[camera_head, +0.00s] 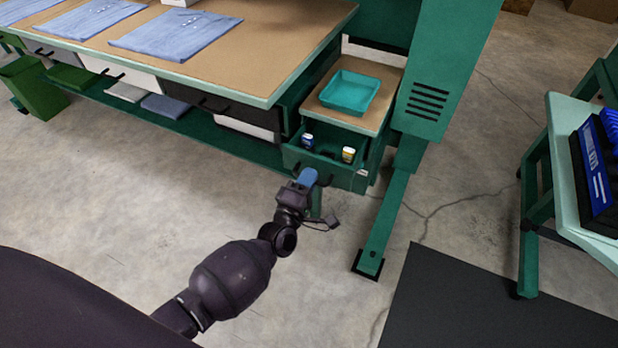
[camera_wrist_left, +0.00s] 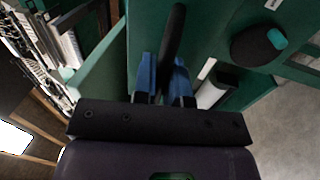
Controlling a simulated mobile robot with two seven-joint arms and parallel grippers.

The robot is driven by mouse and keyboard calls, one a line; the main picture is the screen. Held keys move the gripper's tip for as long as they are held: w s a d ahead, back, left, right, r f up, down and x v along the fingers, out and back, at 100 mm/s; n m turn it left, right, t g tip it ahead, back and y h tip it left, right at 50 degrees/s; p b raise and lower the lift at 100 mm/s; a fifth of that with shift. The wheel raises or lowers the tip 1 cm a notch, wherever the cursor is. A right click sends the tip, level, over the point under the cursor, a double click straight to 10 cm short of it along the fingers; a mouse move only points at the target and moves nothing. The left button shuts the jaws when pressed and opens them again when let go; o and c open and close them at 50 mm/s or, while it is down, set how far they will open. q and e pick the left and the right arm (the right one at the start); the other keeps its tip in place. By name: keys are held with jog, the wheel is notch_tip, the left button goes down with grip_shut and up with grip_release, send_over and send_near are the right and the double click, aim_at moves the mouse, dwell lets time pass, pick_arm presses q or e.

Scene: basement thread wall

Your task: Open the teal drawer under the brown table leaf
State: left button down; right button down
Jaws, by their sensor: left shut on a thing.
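The teal drawer (camera_head: 345,178) sits under the small brown table leaf (camera_head: 388,78). It is pulled partly out, and its inside shows from above with a small blue-and-white container (camera_head: 308,141) and a yellow-and-white one (camera_head: 348,154). My left gripper (camera_head: 308,178) is at the drawer front. In the left wrist view its blue fingers (camera_wrist_left: 164,82) are shut on the black drawer handle (camera_wrist_left: 175,35). In the head view the fingers hide most of the handle. My right gripper is in neither view.
A teal tray (camera_head: 350,92) rests on the leaf. The long workbench (camera_head: 250,60) with folded blue cloths is at the left. A green post and foot (camera_head: 380,230) stand right of the drawer. A dark mat (camera_head: 480,310) lies at lower right. The floor before the drawer is clear.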

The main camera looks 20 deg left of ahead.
pick_arm(q)
jog(key=shift+s, duration=0.9)
jog(key=c, duration=1.2)
grip_release()
